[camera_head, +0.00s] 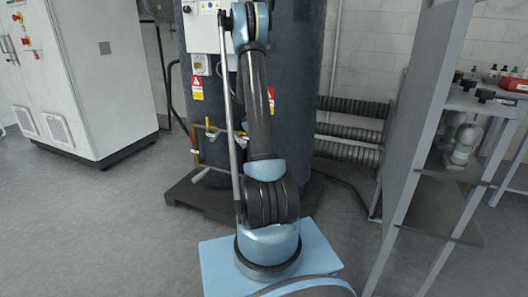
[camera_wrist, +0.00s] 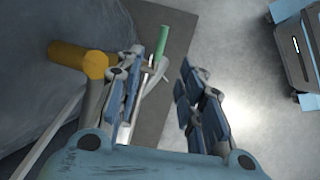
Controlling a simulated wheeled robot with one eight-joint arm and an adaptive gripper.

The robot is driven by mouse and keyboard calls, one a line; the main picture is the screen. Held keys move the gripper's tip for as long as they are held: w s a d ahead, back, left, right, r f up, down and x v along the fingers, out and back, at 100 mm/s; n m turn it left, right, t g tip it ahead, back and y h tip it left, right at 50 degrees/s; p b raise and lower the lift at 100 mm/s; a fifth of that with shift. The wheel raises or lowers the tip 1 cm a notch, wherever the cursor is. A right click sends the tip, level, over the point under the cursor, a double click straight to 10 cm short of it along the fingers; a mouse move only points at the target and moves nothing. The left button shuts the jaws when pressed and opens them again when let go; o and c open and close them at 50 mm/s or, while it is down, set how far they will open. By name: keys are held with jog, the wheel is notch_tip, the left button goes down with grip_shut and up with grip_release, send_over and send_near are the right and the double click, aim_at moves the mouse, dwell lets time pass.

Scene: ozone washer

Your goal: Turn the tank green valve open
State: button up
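The green valve handle (camera_wrist: 161,42) shows in the wrist view, just beyond the fingertips of my gripper and nearer the left finger. A yellow pipe (camera_wrist: 75,58) with a rounded end lies left of it, partly behind the left finger. My gripper (camera_wrist: 162,68) is open, with a clear gap between its fingers, and no contact with the handle can be made out. In the head view, the big dark tank (camera_head: 300,70) stands behind my arm, with yellow pipes (camera_head: 205,128) low on its left front. My gripper and the green handle cannot be made out there.
A white control cabinet (camera_head: 95,75) stands at the left. Ribbed pipes (camera_head: 350,130) run along the back wall. A grey shelf rack (camera_head: 425,150) with bottles is close at the right. The floor (camera_head: 100,230) at the front left is clear.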

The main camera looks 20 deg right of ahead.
jog(key=shift+v, duration=0.75)
